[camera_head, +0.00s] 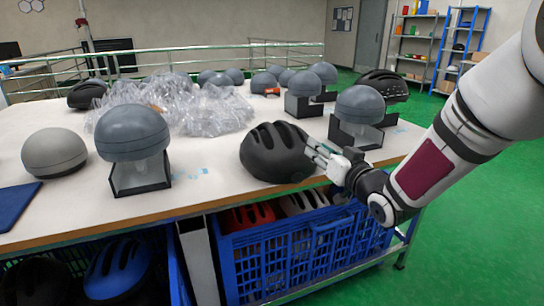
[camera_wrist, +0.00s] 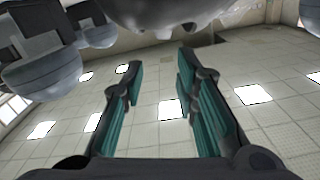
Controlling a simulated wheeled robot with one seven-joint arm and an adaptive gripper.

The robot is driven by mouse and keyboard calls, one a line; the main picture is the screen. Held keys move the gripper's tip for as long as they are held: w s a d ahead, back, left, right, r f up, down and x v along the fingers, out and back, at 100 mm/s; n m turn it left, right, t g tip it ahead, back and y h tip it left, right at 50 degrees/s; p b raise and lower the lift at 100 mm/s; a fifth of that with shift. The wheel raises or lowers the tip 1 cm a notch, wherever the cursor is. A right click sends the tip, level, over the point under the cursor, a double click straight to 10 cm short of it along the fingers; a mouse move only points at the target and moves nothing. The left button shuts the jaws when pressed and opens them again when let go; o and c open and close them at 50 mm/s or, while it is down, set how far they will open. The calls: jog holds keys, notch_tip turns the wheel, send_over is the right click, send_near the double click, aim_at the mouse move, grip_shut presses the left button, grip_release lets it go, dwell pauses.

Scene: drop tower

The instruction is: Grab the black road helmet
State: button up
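A black road helmet (camera_head: 272,152) with vents sits on the tabletop near the front edge, right of centre in the head view. My gripper (camera_head: 314,155) is at the helmet's right side, close to its shell. I cannot tell whether the fingertips touch it. In the wrist view my gripper (camera_wrist: 158,68) shows two fingers spread apart with nothing between them. A dark rounded shape (camera_wrist: 165,14), probably this helmet, is cut off at the top of that view, beyond the fingertips.
Grey headforms on stands are left (camera_head: 132,135) and right (camera_head: 359,106) of the helmet. Clear plastic wrap (camera_head: 180,100) lies behind. Other black helmets sit at back left (camera_head: 87,94) and back right (camera_head: 382,84). A blue crate (camera_head: 300,255) of helmets is under the table (camera_head: 215,190).

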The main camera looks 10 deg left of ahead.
aim_at(292, 128)
jog(key=b+x, duration=0.1)
jog(key=x, duration=0.6)
jog(key=b+x, duration=0.1)
jog(key=x, duration=0.6)
jog(key=shift+s+a, duration=0.2)
jog(key=shift+a, duration=0.05)
jog(key=shift+r, duration=0.1)
grip_shut()
